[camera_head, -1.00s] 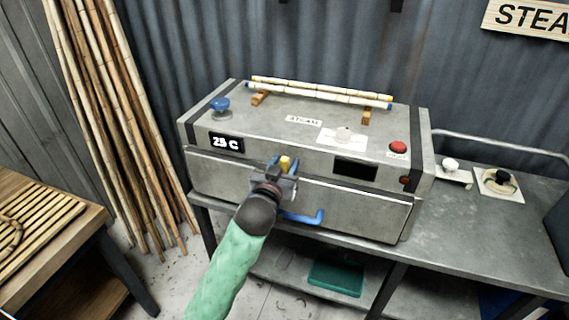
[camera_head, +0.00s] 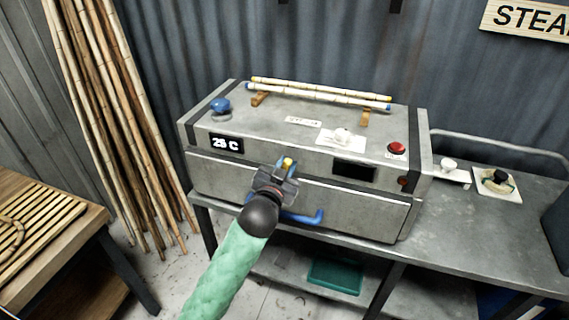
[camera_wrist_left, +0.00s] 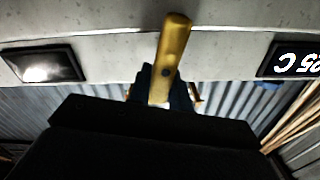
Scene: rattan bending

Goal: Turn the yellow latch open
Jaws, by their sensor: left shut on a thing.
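The yellow latch (camera_head: 288,162) is on the upper front of the grey steam box (camera_head: 330,206), between the temperature display and a dark panel. In the left wrist view the latch (camera_wrist_left: 171,58) is a slightly tilted yellow bar with a dark pivot dot. My left gripper (camera_head: 280,169) is at the latch, its fingers on either side of it. In the wrist view the dark fingers (camera_wrist_left: 164,86) are shut around the latch's end. The blue handle (camera_head: 306,217) below is partly hidden by my gripper. My right gripper is not in view.
Two pale rattan poles (camera_head: 318,95) rest on wooden blocks on the box. A blue knob (camera_head: 220,105), white knob (camera_head: 342,135) and red button (camera_head: 396,148) are on top. Bamboo poles (camera_head: 118,130) lean at the left. A slatted wooden table (camera_head: 95,214) stands at the front left.

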